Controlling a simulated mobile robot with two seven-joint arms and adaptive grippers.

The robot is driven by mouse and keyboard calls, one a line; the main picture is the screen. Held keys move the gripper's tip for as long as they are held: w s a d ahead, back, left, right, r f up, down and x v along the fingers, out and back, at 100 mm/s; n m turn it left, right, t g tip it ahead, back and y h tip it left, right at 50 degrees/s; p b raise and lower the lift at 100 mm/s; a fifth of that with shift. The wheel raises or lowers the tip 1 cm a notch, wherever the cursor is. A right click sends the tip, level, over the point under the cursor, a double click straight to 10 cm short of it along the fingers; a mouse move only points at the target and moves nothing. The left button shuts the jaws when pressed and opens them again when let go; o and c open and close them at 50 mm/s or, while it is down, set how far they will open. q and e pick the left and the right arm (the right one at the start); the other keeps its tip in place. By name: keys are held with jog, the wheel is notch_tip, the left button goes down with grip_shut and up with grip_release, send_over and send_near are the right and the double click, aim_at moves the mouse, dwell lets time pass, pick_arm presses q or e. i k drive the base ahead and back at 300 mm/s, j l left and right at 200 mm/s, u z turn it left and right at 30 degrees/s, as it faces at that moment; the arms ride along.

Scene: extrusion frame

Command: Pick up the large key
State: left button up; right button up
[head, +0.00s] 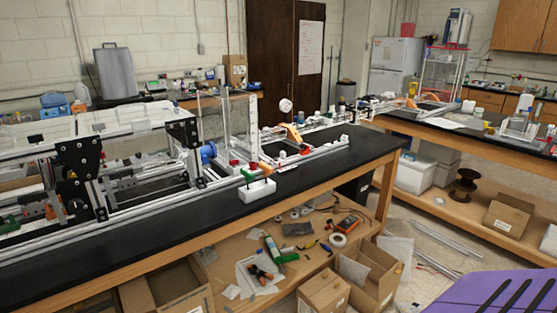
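A small white block (257,190) stands at the front edge of the black bench top. A green-handled tool (247,175) and an orange-handled tool (266,168) stand upright at it. They look like T-handled keys, but they are too small to tell for sure. I cannot tell from their size which one is the large key. Neither of my grippers is in view.
An aluminium extrusion frame (110,207) with black plates covers much of the black bench (330,164) behind the block. The lower shelf (225,252) holds tools and tape. Open cardboard boxes (368,272) stand below. A purple slotted surface (490,293) is at bottom right.

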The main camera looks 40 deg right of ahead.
aim_at(267, 169)
jog(key=i+l+z, duration=0.65)
jog(key=l, duration=0.15)
jog(key=i+l+z, duration=0.2)
jog(key=z, duration=0.15)
jog(key=l, duration=0.15)
